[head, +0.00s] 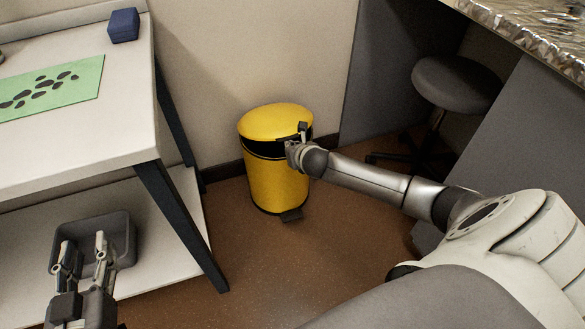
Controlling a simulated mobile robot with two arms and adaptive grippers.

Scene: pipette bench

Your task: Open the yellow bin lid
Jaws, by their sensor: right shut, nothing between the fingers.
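The yellow bin (277,185) stands upright on the brown floor against the wall, with a black pedal at its front base. Its domed yellow lid (272,119) sits above a dark band; I cannot tell whether part of that band is a gap under the lid. My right gripper (299,135) is at the front right of the lid's rim, shut with nothing held. It covers a small part of the rim, and contact is unclear. My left gripper (83,246) is open and empty at the lower left, away from the bin.
A white table (125,110) with dark legs stands at left, bearing a green mat (88,76) and a blue box (124,25). A grey tray (125,228) is on its lower shelf, behind my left gripper. A grey stool (455,85) stands right of the bin.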

